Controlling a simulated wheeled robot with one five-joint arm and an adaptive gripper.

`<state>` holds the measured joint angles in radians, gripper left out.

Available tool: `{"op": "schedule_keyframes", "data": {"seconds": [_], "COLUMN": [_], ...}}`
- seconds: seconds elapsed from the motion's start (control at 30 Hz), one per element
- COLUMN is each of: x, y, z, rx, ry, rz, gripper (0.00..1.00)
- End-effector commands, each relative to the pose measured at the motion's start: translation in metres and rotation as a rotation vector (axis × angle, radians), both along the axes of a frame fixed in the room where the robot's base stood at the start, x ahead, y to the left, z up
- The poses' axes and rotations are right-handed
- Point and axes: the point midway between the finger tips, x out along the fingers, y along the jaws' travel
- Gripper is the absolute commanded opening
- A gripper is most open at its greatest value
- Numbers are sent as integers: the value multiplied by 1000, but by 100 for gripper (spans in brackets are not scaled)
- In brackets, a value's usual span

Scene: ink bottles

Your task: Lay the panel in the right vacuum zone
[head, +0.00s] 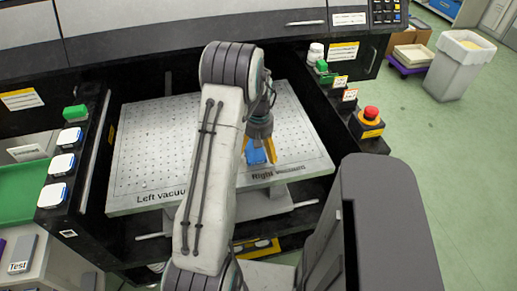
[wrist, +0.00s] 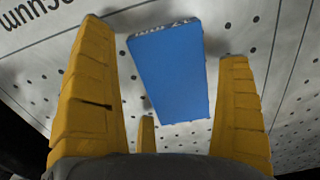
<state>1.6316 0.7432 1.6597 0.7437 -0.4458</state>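The blue panel (head: 257,156) lies on the white perforated vacuum plate (head: 150,140), just behind the printed "Right vacuum" label, on the right part of the plate. In the wrist view the panel (wrist: 170,75) appears flat against the hole pattern, with partly legible lettering on its upper edge. My gripper (head: 259,148) is low over it, with yellow fingers spread to either side. The wrist view shows gaps between the fingers (wrist: 165,45) and the panel, so the gripper is open. My arm hides the middle of the plate in the head view.
A red emergency button (head: 371,113) and a green switch (head: 321,66) stand on the right rail. White-and-blue buttons (head: 62,163) line the left rail. A green tray (head: 25,185) sits at far left. The plate's left part is clear.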

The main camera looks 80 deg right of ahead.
Motion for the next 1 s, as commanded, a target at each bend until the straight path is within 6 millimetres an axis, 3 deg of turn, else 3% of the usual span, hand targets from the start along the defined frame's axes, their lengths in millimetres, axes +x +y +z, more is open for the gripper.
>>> {"op": "schedule_keyframes", "data": {"seconds": [0.43,1.0], "x": [0,-1], "y": [-1,-1], "z": [9,95], "rx": [-2,-4], "ry": [0,0], "rz": [0,0], "gripper": [100,100]}}
